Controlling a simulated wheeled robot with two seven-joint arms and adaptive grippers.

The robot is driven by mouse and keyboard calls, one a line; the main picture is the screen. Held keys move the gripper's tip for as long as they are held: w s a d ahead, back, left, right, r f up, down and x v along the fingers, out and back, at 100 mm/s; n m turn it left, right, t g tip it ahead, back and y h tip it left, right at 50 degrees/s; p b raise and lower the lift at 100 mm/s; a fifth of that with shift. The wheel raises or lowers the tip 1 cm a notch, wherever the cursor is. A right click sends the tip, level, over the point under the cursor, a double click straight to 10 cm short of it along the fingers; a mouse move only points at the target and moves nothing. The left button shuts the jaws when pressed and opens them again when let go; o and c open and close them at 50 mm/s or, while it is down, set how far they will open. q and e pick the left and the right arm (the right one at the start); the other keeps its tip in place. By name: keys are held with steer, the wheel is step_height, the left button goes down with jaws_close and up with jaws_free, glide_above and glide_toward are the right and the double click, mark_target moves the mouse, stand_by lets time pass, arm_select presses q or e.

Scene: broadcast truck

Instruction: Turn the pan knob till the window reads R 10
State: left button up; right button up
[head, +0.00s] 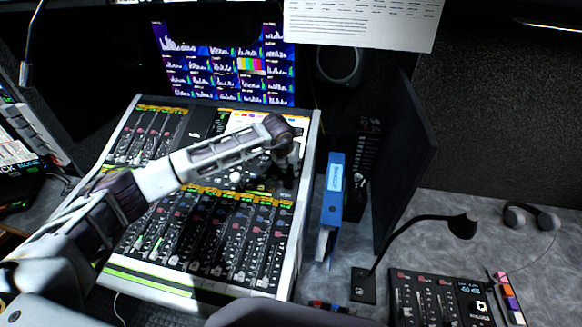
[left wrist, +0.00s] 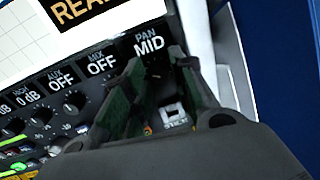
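The pan window (left wrist: 149,44) in the left wrist view reads PAN MID, in white on black. My left gripper (left wrist: 158,62) points at the panel just below that window, with its two dark green fingers apart. The pan knob's place lies between the fingers; the knob itself is too dark and covered to make out, so I cannot tell whether they touch it. In the head view my left gripper (head: 291,158) is over the upper right part of the mixing console (head: 309,150). My right gripper is not in view.
Beside the pan window are the mix window (left wrist: 101,62) and aux window (left wrist: 62,80), both reading OFF, with small knobs below. A blue binder (head: 332,190) stands right of the console. A gooseneck microphone (head: 462,226) and a small control panel (head: 440,298) are farther right.

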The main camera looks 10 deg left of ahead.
arm_select(q)
jaws_close()
steer(key=shift+m+b, duration=0.5)
steer(key=shift+b, duration=0.1)
steer(key=shift+m, duration=0.3)
steer(key=m+b, duration=0.2)
steer(key=shift+w+m, duration=0.1)
steer(key=shift+m, duration=0.2)
steer(key=shift+m+b, duration=0.4)
steer(key=shift+b, duration=0.15)
steer(key=shift+m+b, duration=0.7)
steer(key=shift+m, duration=0.5)
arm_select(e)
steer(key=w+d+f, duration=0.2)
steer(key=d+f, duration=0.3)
arm_select(q)
steer(key=shift+m+g+b, duration=0.3)
steer(key=shift+m+b, duration=0.25)
steer(key=shift+m, duration=0.55)
steer(key=shift+r+m+y+b, duration=0.1)
steer(key=shift+m+y+b, duration=0.3)
steer(key=shift+m, duration=0.7)
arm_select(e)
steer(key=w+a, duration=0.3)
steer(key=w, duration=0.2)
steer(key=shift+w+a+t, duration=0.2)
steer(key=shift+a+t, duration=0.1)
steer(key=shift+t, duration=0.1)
